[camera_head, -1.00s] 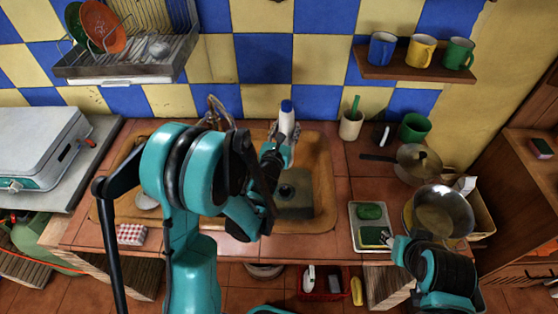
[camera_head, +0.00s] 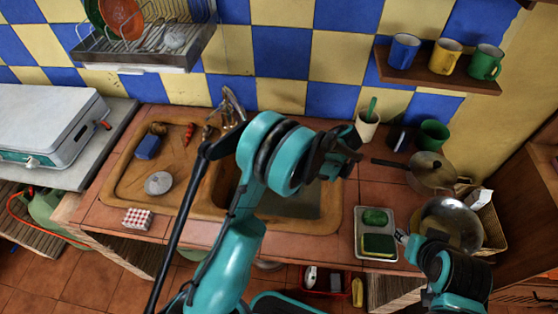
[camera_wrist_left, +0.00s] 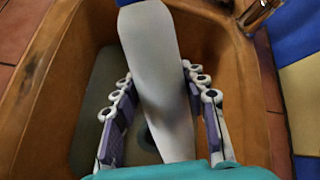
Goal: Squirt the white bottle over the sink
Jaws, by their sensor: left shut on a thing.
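The white bottle (camera_wrist_left: 157,60) with a blue end lies between the fingers of my left gripper (camera_wrist_left: 158,85) in the left wrist view. The gripper is shut on it and holds it above the sink (camera_wrist_left: 88,85), whose basin and drain show below. The brown sink (camera_head: 175,163) is set in the tiled counter there. My right gripper (camera_head: 402,238) is by the right counter edge near a tray; its fingers are too small to tell open or shut.
A tap (camera_head: 232,105) stands behind the sink. A metal strainer (camera_head: 158,183) and blue item (camera_head: 147,146) lie on the drainboard. A tray with sponges (camera_head: 361,248), pans (camera_head: 452,224) and a white cup (camera_head: 367,126) stand right. A mug shelf (camera_head: 440,75) hangs above.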

